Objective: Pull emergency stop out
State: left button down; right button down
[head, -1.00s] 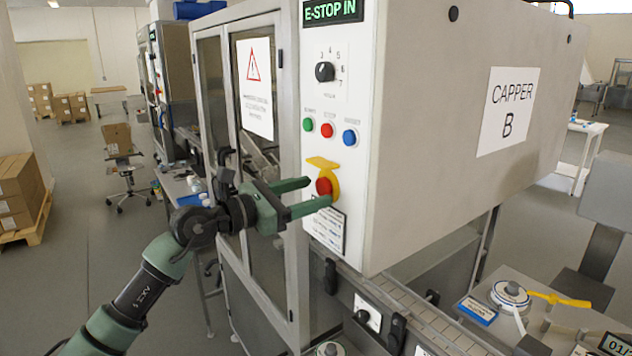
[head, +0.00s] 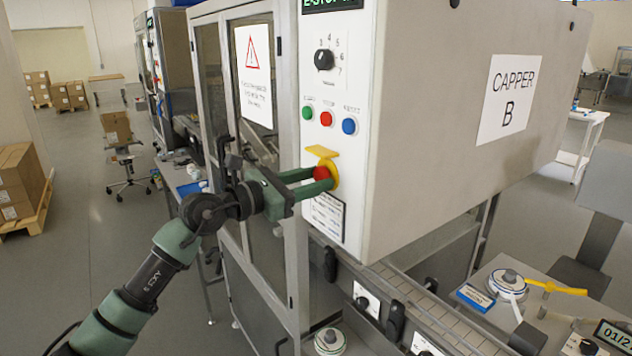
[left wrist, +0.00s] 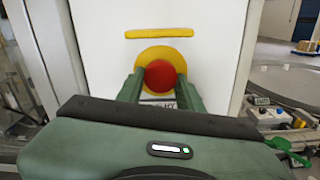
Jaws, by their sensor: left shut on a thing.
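The red emergency stop button (head: 321,173) sits in a yellow surround with a yellow guard (head: 322,151) above it, on the white control panel of the capper. In the left wrist view the red button (left wrist: 160,75) lies between the two green fingertips, with the yellow ring (left wrist: 160,57) behind it. My left gripper (head: 322,180) is shut on the button, one finger on each side. The display (head: 332,4) at the panel's top is cut off by the picture edge and mostly unreadable. My right gripper is not in view.
Above the stop are green (head: 307,112), red (head: 326,118) and blue (head: 349,125) buttons and a black dial (head: 324,59). A conveyor (head: 405,300) runs below the panel. Glass doors of the cabinet stand left of it. Open floor lies at the left.

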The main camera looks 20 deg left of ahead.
pick_arm(q)
jog(key=shift+s+a+f, duration=0.1)
jog(key=shift+s+a, duration=0.1)
jog(key=shift+s, duration=0.05)
jog(key=shift+d, duration=0.1)
jog(key=c, duration=0.9)
grip_release()
jog(key=shift+s+a, duration=0.2)
jog(key=shift+s+a+b, duration=0.25)
jog(key=shift+a+b, duration=0.1)
jog(key=shift+b, duration=0.05)
jog(key=b+v, duration=0.3)
jog(key=v, duration=0.4)
